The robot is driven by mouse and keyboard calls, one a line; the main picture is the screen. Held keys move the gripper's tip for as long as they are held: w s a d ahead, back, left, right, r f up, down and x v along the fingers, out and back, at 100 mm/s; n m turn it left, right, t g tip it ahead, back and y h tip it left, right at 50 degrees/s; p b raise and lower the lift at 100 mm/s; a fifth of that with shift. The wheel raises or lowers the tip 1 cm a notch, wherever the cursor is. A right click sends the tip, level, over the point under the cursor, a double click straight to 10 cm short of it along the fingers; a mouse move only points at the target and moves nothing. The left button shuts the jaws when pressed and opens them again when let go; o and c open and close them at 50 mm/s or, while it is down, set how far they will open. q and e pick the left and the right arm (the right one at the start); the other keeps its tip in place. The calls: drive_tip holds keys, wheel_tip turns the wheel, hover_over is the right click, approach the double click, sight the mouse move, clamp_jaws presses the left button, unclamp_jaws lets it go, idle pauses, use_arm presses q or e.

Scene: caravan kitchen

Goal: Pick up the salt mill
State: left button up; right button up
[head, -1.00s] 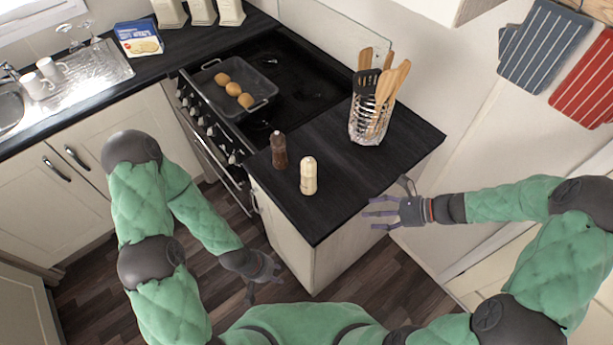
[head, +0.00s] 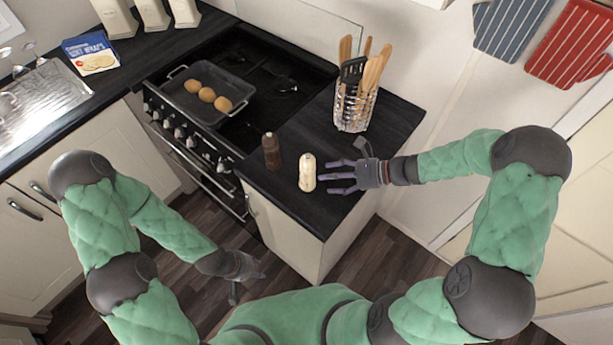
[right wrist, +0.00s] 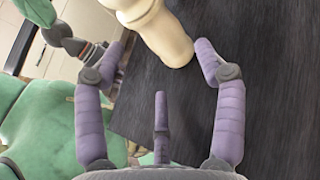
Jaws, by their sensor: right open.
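The salt mill, a cream-coloured mill (head: 307,172), stands upright on the black worktop (head: 330,222) near its front edge. The dark brown mill (head: 271,151) stands to its left. My right gripper (head: 322,176) is open just right of the cream mill, its fingers pointing at it. In the right wrist view the cream mill (right wrist: 165,32) is at the top, by the fingertips of the open gripper (right wrist: 162,62). It is not gripped, and I cannot tell whether a finger touches it. My left gripper (head: 245,272) hangs low in front of the cabinet, away from both mills; its fingers are too small to read.
A wire holder (head: 354,110) with wooden utensils stands behind the right gripper. The hob to the left carries a black pan (head: 233,82) with several round brown items. The worktop between the mills and the holder is clear.

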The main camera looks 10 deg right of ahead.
sight(314, 179)
drive_tip(key=b+x, duration=0.1)
drive_tip(key=x, duration=0.4)
drive_tip(key=shift+a+f, duration=0.1)
drive_tip(key=shift+a, duration=0.25)
drive_tip(key=c, duration=1)
